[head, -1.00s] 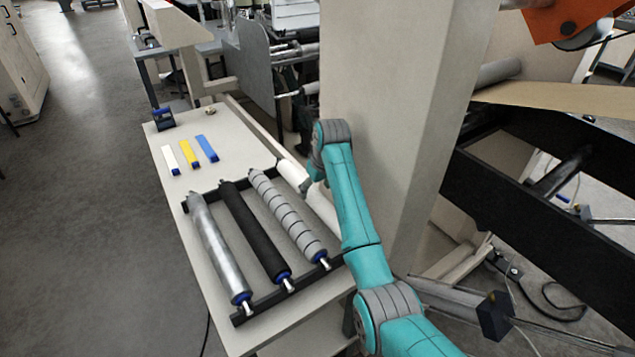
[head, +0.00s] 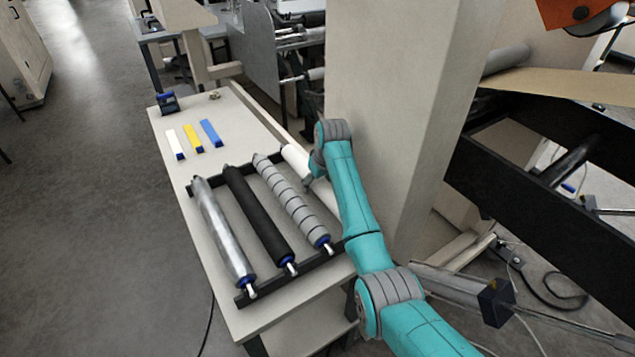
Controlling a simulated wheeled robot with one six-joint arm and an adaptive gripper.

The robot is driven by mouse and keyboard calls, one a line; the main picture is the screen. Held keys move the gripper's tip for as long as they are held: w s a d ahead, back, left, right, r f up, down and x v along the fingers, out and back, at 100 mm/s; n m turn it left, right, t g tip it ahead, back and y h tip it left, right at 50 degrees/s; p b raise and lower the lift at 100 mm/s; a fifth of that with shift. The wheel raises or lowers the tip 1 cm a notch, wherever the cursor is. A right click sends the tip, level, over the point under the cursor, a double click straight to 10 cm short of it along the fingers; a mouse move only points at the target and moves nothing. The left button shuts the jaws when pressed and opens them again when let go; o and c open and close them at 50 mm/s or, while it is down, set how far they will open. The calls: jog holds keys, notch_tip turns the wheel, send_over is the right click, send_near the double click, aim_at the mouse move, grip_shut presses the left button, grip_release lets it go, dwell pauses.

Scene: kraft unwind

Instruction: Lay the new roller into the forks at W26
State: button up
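Three rollers lie side by side in a black rack (head: 265,286) on a pale bench: a smooth silver one (head: 222,232), a black one (head: 258,215) and a grey one with dark spiral bands (head: 292,200). Their near ends have blue collars and bright journals. I cannot tell which is the new roller. My teal arm (head: 352,195) reaches up along the right of the rack, with its upper joint beside the pale column.
The bench (head: 165,136) also bears white (head: 174,144), yellow (head: 193,139) and blue (head: 210,132) strips and a small dark device (head: 167,103). A pale column (head: 405,110) stands right of my arm. Black machine beams (head: 550,190) cross the right side. Floor left is clear.

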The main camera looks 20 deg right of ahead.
jog(key=shift+r, duration=0.1)
grip_shut()
jog(key=shift+r, duration=3.75)
